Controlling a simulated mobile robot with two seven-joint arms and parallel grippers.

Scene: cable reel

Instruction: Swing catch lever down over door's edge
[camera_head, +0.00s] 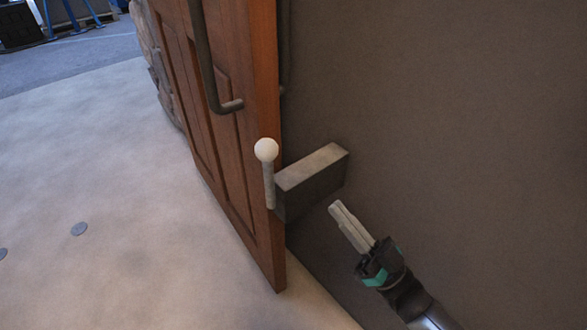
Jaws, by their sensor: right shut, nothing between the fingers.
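The wooden door (235,165) stands open, with its edge running down the middle of the view. The catch lever (268,182) is a short grey rod with a white ball (266,149) on its top end. It stands upright at the left end of a grey block (318,180) on the dark wall, and overlaps the door's edge in the picture. I cannot tell whether it touches the door. My right gripper (336,208) is shut and empty, below and right of the block, apart from the lever. My left gripper is out of view.
A dark bar handle (211,75) is on the door's face, above and left of the lever. The dark wall (460,120) fills the right side. The pale floor (110,200) at left is clear, with small grey discs (79,229) on it.

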